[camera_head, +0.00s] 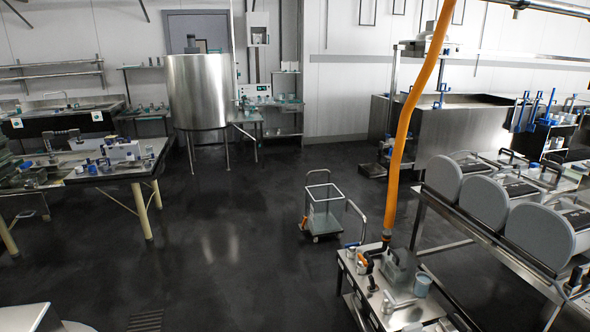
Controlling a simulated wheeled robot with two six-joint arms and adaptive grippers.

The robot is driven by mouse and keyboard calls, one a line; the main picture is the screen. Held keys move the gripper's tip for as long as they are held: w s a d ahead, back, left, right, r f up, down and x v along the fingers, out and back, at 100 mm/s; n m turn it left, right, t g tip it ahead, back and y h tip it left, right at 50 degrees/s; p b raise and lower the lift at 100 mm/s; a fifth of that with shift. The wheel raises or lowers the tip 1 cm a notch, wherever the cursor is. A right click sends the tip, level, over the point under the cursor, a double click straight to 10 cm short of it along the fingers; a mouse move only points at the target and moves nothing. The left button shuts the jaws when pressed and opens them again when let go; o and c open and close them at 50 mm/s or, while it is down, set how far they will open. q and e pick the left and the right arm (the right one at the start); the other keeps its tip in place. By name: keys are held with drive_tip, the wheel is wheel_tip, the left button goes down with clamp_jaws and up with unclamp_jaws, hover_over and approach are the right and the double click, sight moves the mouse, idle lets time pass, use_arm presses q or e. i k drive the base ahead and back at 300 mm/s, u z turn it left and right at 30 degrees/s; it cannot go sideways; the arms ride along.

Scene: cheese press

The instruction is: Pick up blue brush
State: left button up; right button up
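Several long-handled blue tools (520,112) hang or stand upright at the right end of the large steel vat, in the far right of the head view. They are small and far off, and I cannot tell which of them, if any, is the blue brush. Neither of my grippers shows in this view.
A steel vat (455,130) stands at the back right, grey presses (540,235) on a rack at the right. A steel cart (408,318) with an orange hose (405,120) is in front. A small trolley (325,208) stands mid-floor. Tables (85,180) are left. The centre-left floor is clear.

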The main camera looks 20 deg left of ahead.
sight(25, 167)
drive_tip(key=u, duration=0.25)
drive_tip(key=i, duration=1.75)
drive_tip(key=u, duration=1.3)
drive_tip(key=i, duration=1.05)
drive_tip(key=u, duration=1)
drive_tip(key=i, duration=3.75)
drive_tip(key=z, duration=0.05)
